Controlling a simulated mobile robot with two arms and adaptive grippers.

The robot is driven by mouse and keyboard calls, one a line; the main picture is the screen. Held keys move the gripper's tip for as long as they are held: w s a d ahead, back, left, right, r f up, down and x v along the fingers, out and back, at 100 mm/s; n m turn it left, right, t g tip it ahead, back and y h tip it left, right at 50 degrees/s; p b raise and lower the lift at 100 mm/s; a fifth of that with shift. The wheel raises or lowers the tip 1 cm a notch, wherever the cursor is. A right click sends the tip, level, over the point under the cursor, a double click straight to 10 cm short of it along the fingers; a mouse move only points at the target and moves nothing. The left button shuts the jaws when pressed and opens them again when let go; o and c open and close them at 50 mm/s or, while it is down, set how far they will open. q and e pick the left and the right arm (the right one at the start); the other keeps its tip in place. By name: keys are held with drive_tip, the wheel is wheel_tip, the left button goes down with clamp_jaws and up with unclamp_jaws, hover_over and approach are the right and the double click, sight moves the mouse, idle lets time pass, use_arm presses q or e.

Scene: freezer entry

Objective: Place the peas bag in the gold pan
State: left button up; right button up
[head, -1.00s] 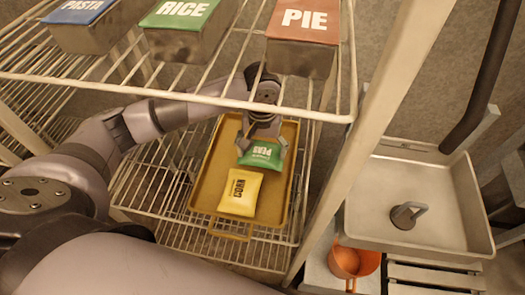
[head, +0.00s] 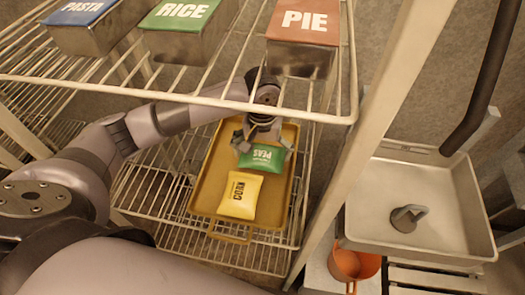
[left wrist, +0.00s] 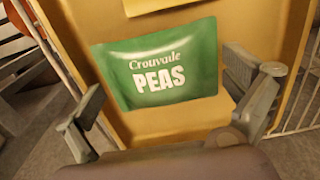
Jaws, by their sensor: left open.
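The green peas bag (head: 262,158) lies in the gold pan (head: 209,186) on the lower wire shelf. It also shows in the left wrist view (left wrist: 158,66), lying flat on the pan floor with its label up. My left gripper (head: 263,146) is open at the far end of the pan, with its fingers spread to either side of the bag. In the left wrist view the left gripper (left wrist: 170,110) has clear space between its fingers and the bag. A yellow corn bag (head: 240,195) lies in the pan in front of the peas bag. My right gripper is not seen.
An upper wire shelf holds pasta (head: 85,25), rice (head: 185,28) and pie (head: 300,45) boxes above my left arm. A shelf post (head: 375,110) stands right of the pan. A pale sink-like tray (head: 420,230) and an orange pot (head: 352,265) are at the right.

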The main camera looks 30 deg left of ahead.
sight(263, 154)
use_arm(q)
drive_tip(key=shift+r, duration=0.1)
drive_tip(key=shift+r+p, duration=0.2)
drive_tip(key=shift+p, duration=0.1)
wheel_tip(263, 154, up, 7)
drive_tip(key=shift+r+b, duration=0.1)
drive_tip(key=shift+b, duration=0.4)
drive_tip(key=shift+s+d, duration=0.1)
